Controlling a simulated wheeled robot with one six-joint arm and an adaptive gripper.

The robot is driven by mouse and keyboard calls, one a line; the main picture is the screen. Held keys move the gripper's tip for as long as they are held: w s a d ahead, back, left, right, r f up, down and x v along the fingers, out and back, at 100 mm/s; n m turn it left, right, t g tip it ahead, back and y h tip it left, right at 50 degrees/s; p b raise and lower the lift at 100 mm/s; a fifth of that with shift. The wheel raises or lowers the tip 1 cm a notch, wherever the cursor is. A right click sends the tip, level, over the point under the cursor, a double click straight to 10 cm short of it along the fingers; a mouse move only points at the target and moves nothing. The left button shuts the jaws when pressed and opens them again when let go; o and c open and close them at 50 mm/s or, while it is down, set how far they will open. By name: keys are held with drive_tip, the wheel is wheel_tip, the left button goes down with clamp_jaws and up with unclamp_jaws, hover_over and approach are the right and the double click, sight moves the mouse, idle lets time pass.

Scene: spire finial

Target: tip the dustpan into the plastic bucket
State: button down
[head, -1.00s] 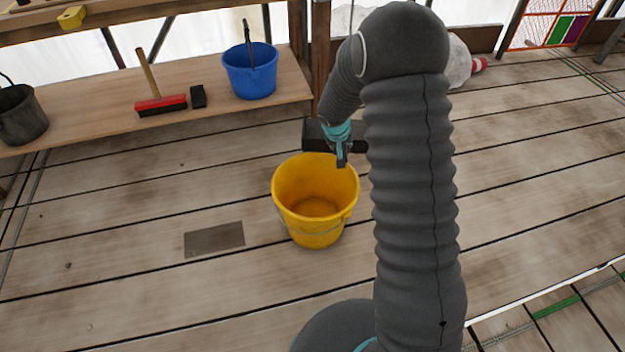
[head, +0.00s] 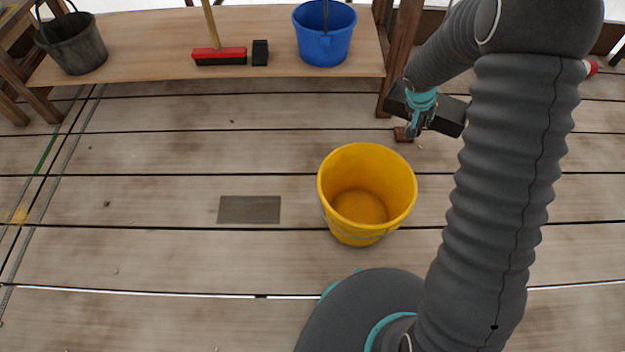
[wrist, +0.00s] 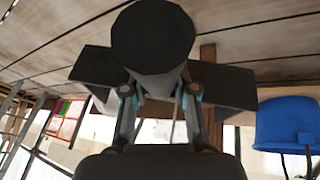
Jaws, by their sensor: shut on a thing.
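My gripper (head: 418,124) is shut on the black dustpan (head: 450,114), in the air to the upper right of the yellow plastic bucket (head: 328,195) in the head view. The dustpan's dark body shows on both sides of the gripper there, partly hidden by it. In the wrist view the dark dustpan (wrist: 228,88) spreads across the fingers (wrist: 158,95), with a round dark end in front. Whether anything lies in the dustpan cannot be seen. The yellow bucket stands upright on the plank floor, open at the top, and looks empty.
A wooden bench (head: 140,60) at the back holds a blue bucket (head: 325,45), a red broom head (head: 219,54), a black block (head: 260,52) and a dark bucket (head: 75,45). A flat grey plate (head: 249,209) lies on the floor left of the yellow bucket. The floor around is mostly clear.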

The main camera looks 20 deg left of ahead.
drive_tip(key=s+a+f+m+g+h+b, duration=0.1)
drive_tip(key=s+a+m+b, duration=0.15)
drive_tip(key=s+a, duration=0.45)
drive_tip(key=s+a+f+m+b, duration=0.15)
drive_tip(key=s+a+b, duration=0.35)
drive_tip(key=a, duration=0.5)
drive_tip(key=s+a+f+m+g+b, duration=0.15)
drive_tip(key=s+a, duration=0.25)
drive_tip(key=s, duration=0.4)
drive_tip(key=s+a+r+m+b, duration=0.1)
drive_tip(key=s+a+b, duration=0.15)
drive_tip(key=s, duration=0.55)
drive_tip(key=w+d+r+n+g+y+p, duration=0.1)
drive_tip(key=w+d+r+g+y+p, duration=0.7)
drive_tip(key=w+d, duration=0.3)
drive_tip(key=shift+w+d+r+g+y+p, duration=0.3)
drive_tip(key=shift+w+r+g+p, duration=0.35)
drive_tip(key=shift+r+p, duration=0.15)
drive_tip(key=shift+a, duration=0.1)
